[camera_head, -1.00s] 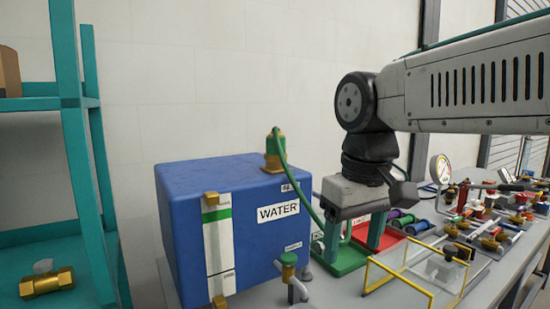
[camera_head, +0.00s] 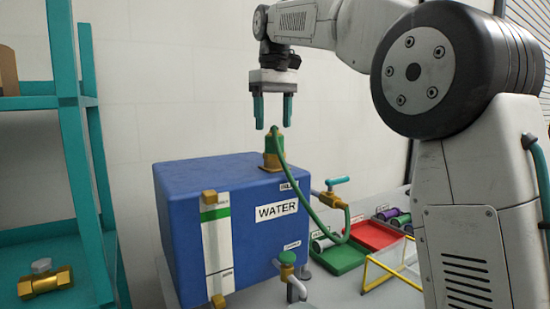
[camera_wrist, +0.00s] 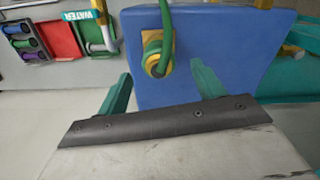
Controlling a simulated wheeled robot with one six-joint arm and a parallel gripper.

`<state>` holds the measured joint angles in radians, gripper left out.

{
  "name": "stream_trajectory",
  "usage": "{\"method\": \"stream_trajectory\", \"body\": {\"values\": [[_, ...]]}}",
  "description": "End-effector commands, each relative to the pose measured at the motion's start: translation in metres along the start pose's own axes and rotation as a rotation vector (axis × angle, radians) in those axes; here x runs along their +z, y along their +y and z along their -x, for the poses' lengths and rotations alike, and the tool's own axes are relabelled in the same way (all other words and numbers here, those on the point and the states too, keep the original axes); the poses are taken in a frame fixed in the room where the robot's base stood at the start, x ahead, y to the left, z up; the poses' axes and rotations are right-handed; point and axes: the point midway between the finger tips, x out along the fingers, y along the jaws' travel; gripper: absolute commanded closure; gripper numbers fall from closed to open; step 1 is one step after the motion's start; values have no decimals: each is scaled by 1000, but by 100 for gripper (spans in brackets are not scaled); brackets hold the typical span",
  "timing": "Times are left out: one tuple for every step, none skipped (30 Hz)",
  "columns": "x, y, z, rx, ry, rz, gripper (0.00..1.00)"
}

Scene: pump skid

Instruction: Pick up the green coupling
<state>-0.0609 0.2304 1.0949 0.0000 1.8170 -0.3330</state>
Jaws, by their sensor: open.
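The green coupling (camera_head: 274,144) sits on a brass fitting (camera_head: 272,163) on top of the blue water tank (camera_head: 180,205), with a green hose (camera_head: 310,207) running from its top down to the right. My gripper (camera_head: 272,127) is open and empty, pointing down just above the coupling, with one teal finger to each side of it in the head view. In the wrist view the coupling (camera_wrist: 154,48) shows beyond and between the two fingers (camera_wrist: 162,78). I see no contact between the fingers and the coupling.
Green (camera_head: 345,262) and red (camera_head: 372,240) trays lie to the right. A teal shelf (camera_head: 40,104) with a brass valve (camera_head: 45,281) stands at left.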

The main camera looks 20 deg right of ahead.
Motion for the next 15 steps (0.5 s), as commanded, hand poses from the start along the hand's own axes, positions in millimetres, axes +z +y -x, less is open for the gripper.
{"method": "stream_trajectory", "body": {"values": [[0,0,-4,0,-1,-1,32],[1,0,-7,-1,-2,-1,32],[0,1,-12,-1,-2,-1,32],[0,1,-16,-1,-2,-1,32],[1,1,-21,-1,-3,-1,32],[1,2,-27,-1,-2,-2,32],[1,2,-32,-1,-2,-2,32],[1,2,-36,-1,-2,-2,32],[1,2,-42,0,-1,-2,32],[1,2,-45,-1,-2,-2,32],[0,2,-48,0,-1,-2,32],[0,2,-51,0,0,-2,32],[0,2,-53,0,-1,-1,32],[0,2,-54,0,-1,-1,32],[0,2,-55,0,0,-1,32]]}}
